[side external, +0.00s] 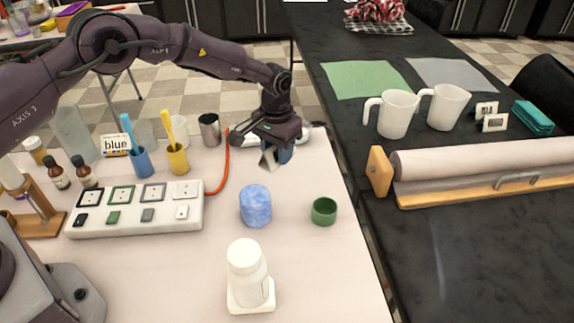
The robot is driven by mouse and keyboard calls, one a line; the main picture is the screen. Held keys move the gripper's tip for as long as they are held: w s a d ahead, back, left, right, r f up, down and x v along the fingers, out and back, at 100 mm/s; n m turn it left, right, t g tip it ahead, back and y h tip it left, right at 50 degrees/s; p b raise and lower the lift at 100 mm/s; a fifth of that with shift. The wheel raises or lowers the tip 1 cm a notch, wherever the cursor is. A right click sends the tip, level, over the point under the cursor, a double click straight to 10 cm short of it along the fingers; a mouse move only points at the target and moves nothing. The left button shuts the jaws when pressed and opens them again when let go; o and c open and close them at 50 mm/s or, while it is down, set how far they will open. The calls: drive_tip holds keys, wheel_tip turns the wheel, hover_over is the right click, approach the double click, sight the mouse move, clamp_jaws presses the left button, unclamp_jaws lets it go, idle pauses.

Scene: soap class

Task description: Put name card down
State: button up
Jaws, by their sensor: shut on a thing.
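My gripper (273,160) is in the air above the back right part of the pale table, pointing down. It is shut on a small pale, flat piece, the name card (267,158), which is tilted and partly hidden by the fingers; no writing on it can be read. Another card reading "blue" (115,145) stands upright at the back left of the table.
A blue cylinder (256,206) and a green cup (324,211) stand in front of my gripper. A white bottle (248,268) is nearer. A socket board (137,207), cups with brushes (178,157) and a red cord (222,168) are left. White jugs (398,114) stand on the black counter.

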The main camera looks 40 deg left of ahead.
sight(287, 174)
drive_tip(key=shift+w+d+f, duration=0.15)
drive_tip(key=shift+w+f, duration=0.55)
drive_tip(key=shift+f, duration=0.15)
drive_tip(key=shift+w+d+f, duration=0.1)
drive_tip(key=shift+w+f, duration=0.55)
drive_tip(key=shift+f, duration=0.15)
drive_tip(key=shift+w+f, duration=0.1)
drive_tip(key=shift+f, duration=1.45)
drive_tip(key=o, duration=0.9)
drive_tip(key=shift+f, duration=0.1)
wheel_tip(287, 174, up, 12)
drive_tip(key=shift+r, duration=0.15)
